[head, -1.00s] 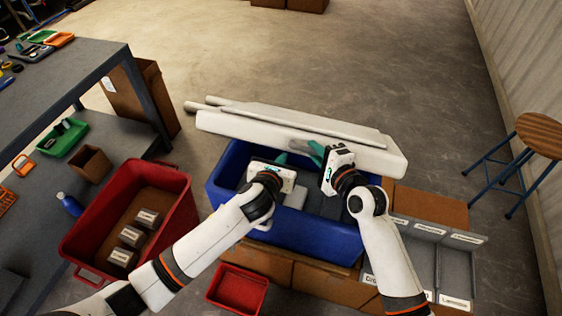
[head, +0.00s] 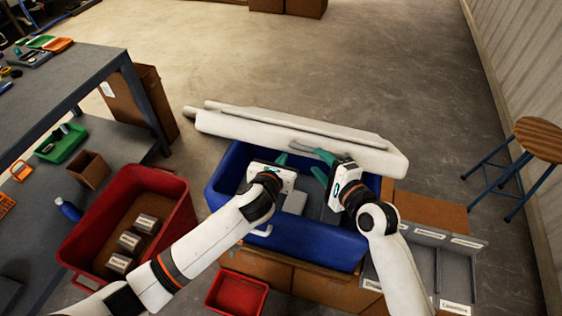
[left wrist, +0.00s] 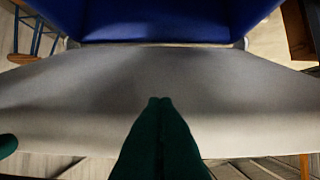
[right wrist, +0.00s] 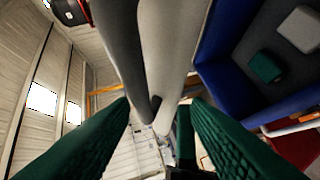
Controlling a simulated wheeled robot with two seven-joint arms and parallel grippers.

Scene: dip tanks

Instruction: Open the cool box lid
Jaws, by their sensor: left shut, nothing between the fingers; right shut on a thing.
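The blue cool box (head: 310,250) stands open in the head view, and its inside shows. Its white lid (head: 230,126) stands raised along the far side, tilted back. My left gripper (head: 281,159) is shut and empty over the box, close to the lid's inner face; its closed fingertips (left wrist: 158,102) show against the pale lid (left wrist: 220,95) in the left wrist view. My right gripper (head: 322,162) is at the lid's right part, its fingers shut on the lid. In the right wrist view the lid edge (right wrist: 170,50) runs down between the fingers; the exact contact is hard to see.
A red crate (head: 185,215) with several labelled blocks stands left of the cool box. A small red tray (head: 237,293) lies in front. Grey labelled bins (head: 455,265) are at the right. A stool (head: 540,138) stands further right. The floor behind the lid is clear.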

